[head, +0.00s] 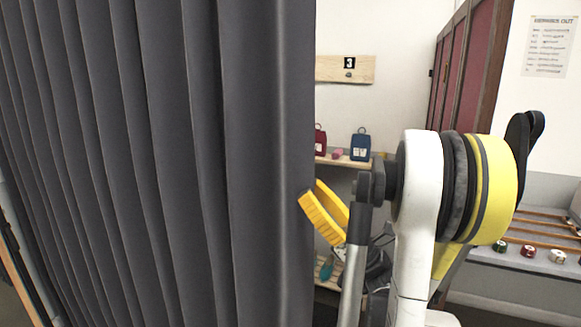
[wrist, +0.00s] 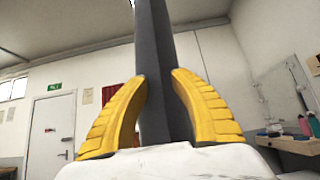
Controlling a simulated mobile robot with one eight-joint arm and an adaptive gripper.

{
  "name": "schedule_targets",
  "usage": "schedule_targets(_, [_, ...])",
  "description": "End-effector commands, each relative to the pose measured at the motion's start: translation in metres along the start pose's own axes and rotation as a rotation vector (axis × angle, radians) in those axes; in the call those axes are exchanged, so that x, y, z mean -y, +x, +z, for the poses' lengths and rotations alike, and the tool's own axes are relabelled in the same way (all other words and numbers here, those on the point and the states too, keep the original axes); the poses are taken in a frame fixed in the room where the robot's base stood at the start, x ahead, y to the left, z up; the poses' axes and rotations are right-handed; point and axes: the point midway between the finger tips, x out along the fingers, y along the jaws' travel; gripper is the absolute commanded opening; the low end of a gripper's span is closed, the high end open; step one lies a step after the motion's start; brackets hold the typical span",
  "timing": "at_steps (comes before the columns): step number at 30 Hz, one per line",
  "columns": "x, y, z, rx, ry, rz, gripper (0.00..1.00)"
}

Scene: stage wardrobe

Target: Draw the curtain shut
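The dark grey pleated curtain (head: 185,160) hangs across the left half of the head view. Its free right edge stands near the middle of the picture. My gripper (head: 312,196) is at this edge, with one yellow finger over the near face and the other partly hidden behind it. In the wrist view the curtain's edge (wrist: 154,60) runs up as a dark strip between the fingers of my gripper (wrist: 161,76). Both fingertips appear to touch it, one on each side. The curtain's rail and lower hem are out of view.
A dark red panelled cabinet (head: 470,75) stands farther right. The wrist view shows a white door (wrist: 50,132) and a side shelf (wrist: 295,145).

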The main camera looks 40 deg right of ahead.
Motion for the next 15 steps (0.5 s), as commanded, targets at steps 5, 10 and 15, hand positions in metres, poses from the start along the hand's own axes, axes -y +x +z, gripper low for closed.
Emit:
schedule_targets(5, [-0.001, 0.036, 0.0, 0.0, 0.002, 0.001, 0.29])
schedule_targets(10, [0.0, 0.058, 0.0, 0.0, 0.0, 0.0, 0.29])
schedule_targets(15, [0.0, 0.066, 0.0, 0.0, 0.0, 0.0, 0.29])
